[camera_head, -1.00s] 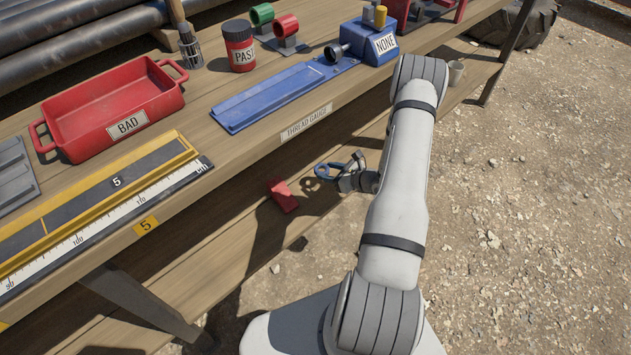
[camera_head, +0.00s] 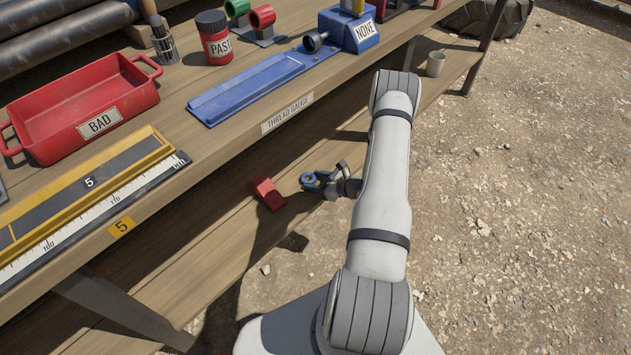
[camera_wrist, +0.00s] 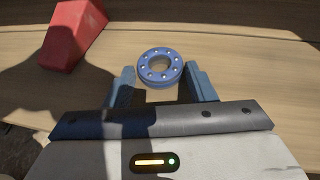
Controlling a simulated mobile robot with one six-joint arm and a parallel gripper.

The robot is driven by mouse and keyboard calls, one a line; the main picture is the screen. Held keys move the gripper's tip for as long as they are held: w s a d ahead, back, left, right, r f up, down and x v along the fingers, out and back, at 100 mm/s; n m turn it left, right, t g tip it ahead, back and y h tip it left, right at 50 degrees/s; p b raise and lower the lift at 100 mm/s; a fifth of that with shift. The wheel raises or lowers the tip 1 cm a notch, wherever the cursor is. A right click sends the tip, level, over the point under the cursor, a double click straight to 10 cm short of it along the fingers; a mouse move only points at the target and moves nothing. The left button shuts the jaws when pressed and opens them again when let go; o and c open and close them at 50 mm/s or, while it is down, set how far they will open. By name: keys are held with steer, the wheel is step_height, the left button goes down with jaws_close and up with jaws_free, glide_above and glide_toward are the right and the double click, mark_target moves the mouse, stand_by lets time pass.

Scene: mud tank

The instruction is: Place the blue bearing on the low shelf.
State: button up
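The blue bearing (camera_head: 312,181) is a ring with small light balls. It also shows in the wrist view (camera_wrist: 160,67), lying flat between my fingertips, its edges close against both. My gripper (camera_head: 330,182) is shut on it, just above or at the wooden low shelf (camera_head: 215,262) under the workbench. I cannot tell whether the bearing's underside touches the shelf. In the wrist view my two blue-grey fingers (camera_wrist: 161,80) flank the bearing.
A red block (camera_head: 267,193) stands on the low shelf left of the bearing; it shows in the wrist view (camera_wrist: 73,33). A grey mug (camera_head: 436,63) stands farther along the shelf. The benchtop above carries a red BAD tray (camera_head: 80,150) and a blue thread gauge (camera_head: 250,85).

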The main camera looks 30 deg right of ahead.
steer(key=o, duration=0.4)
steer(key=shift+c, duration=0.2)
steer(key=shift+r, duration=0.25)
steer(key=p+v, duration=0.3)
steer(key=v, duration=0.9)
steer(key=shift+f, duration=0.15)
steer(key=shift+s, duration=0.1)
